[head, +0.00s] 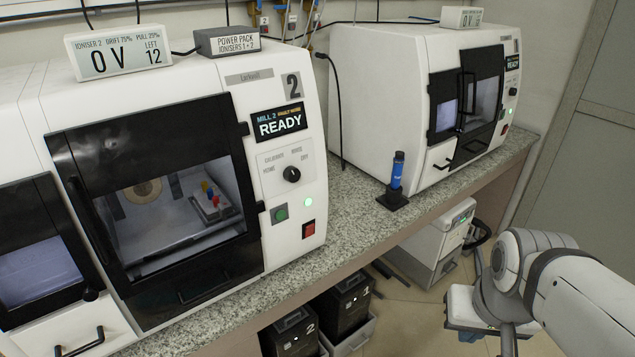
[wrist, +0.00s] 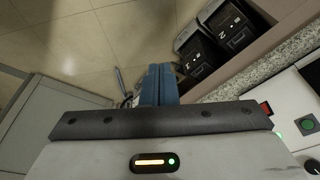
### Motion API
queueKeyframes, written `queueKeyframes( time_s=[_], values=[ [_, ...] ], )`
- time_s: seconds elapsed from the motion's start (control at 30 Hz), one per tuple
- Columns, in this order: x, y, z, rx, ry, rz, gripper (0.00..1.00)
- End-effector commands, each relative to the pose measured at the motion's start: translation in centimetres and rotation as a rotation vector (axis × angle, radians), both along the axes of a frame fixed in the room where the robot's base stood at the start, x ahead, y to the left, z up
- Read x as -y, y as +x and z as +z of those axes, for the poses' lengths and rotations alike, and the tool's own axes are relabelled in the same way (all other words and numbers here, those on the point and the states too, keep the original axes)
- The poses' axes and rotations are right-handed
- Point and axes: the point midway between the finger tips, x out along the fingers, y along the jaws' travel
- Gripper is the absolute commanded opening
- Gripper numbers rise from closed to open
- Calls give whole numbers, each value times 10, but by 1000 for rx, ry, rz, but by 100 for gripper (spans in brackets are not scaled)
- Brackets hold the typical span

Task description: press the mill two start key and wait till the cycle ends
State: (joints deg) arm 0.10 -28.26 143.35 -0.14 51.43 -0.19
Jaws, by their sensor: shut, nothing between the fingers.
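Mill two (head: 252,85) is the white machine at the left. Its display (head: 279,123) reads READY and its dark-framed door (head: 165,190) is shut. The green start key (head: 280,213) is on its front panel, left of a red key (head: 308,229). A green light (head: 308,202) glows above the red key. In the wrist view the green key (wrist: 308,124) shows at the right edge, beside the red key (wrist: 266,108). My gripper (wrist: 160,70), with blue fingers, is shut and empty. It is clear of the panel, which lies well off to its right.
A second mill (head: 400,100), also showing READY, stands farther right on the granite counter (head: 345,205). Black bins (head: 345,303) are under the counter. A selector knob (head: 291,174) is above the keys.

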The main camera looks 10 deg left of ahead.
Motion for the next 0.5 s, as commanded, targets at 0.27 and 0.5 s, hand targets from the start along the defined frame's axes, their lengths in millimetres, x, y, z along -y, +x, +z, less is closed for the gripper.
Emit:
queueKeyframes(
  time_s=[0.27,0.5],
  values=[
    [-28,45,-23,155,40,61,0],
    [-86,118,-44,454,127,145,0]
  ],
)
